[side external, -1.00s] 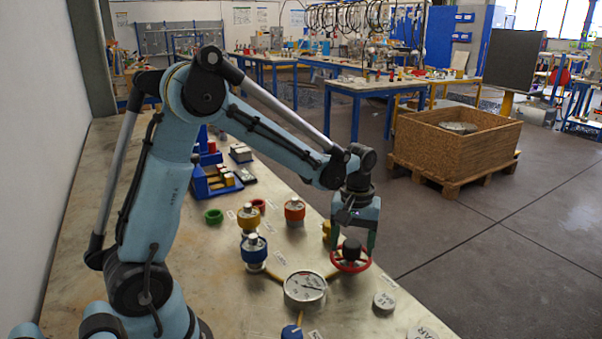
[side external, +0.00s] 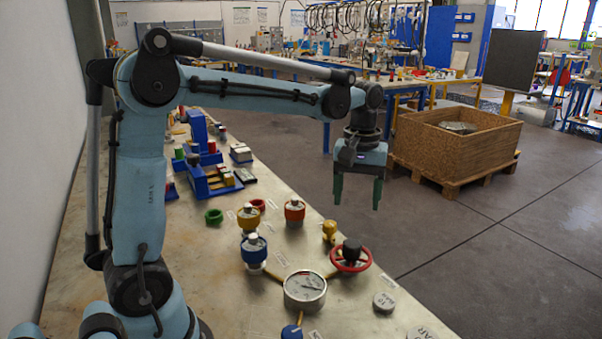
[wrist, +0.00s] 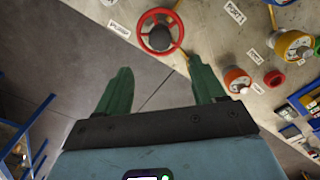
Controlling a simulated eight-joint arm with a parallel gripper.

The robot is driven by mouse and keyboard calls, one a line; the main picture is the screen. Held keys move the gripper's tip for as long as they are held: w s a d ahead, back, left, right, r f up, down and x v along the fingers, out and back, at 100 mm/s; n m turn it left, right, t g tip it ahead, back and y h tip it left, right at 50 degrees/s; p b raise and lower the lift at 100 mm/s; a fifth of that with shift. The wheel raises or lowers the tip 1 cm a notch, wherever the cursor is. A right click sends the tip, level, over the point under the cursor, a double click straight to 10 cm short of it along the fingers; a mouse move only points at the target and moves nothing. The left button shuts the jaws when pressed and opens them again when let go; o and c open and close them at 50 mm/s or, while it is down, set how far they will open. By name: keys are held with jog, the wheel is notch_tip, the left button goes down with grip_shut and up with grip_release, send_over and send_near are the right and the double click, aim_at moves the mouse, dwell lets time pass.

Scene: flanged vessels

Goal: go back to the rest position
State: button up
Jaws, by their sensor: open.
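My gripper (side external: 357,192) hangs in the air with its two green fingers apart and nothing between them. It is above the red handwheel (side external: 351,259), clear of it. The handwheel has a black hub and sits near the table's right edge. In the wrist view my gripper (wrist: 163,82) shows both fingers spread, with the red handwheel (wrist: 160,31) beyond them at the top.
On the metal table (side external: 245,305) stand a gauge (side external: 305,290), blue (side external: 254,252), yellow (side external: 248,215) and orange (side external: 295,212) flanged vessels, and a small yellow fitting (side external: 329,231). A blue rack (side external: 205,165) is at the back. A wooden crate (side external: 455,150) stands on the floor.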

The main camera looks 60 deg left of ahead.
jog(key=shift+r, duration=0.2)
jog(key=s+d+f+m+t, duration=0.3)
jog(key=s+d+m+t, duration=0.2)
jog(key=s+m+t, duration=0.2)
jog(key=shift+s+m, duration=1)
jog(key=shift+s, duration=1.3)
jog(key=shift+f, duration=0.1)
